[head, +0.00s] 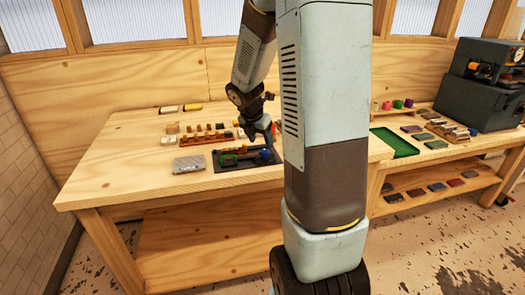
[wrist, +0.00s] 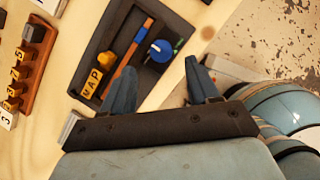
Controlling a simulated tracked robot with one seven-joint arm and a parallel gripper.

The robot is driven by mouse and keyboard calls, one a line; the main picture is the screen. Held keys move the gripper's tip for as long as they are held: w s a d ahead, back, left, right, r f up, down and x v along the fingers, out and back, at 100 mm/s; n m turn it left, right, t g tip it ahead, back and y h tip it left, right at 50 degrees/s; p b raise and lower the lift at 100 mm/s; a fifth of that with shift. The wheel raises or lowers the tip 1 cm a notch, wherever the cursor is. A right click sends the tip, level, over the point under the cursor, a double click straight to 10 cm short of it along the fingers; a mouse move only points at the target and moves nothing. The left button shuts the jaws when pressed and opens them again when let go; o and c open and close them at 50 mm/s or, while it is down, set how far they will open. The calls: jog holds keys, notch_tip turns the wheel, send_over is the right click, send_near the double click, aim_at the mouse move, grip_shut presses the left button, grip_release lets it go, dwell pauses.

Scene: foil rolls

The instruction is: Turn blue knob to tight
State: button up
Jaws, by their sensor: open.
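The blue knob (head: 265,154) sits at the right end of a dark panel (head: 208,167) on the workbench. In the wrist view, the blue knob (wrist: 161,51) is round with a pale mark on top, and small green marks lie beside it on the dark panel (wrist: 178,18). My gripper (wrist: 158,65) is open, with its two blue-grey fingers apart and nothing between them. The knob appears just beyond the fingertips, between their lines. In the head view, my gripper (head: 264,130) hangs above the knob; whether it touches cannot be told.
A brown strip (wrist: 127,46) and a yellow block lettered MAP (wrist: 93,81) lie on the panel left of the knob. A rack of yellow blocks (wrist: 22,72) stands farther left.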

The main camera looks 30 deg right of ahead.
aim_at(264, 151)
jog(key=shift+x, duration=3.2)
jog(key=shift+c, duration=0.2)
jog(key=c, duration=1)
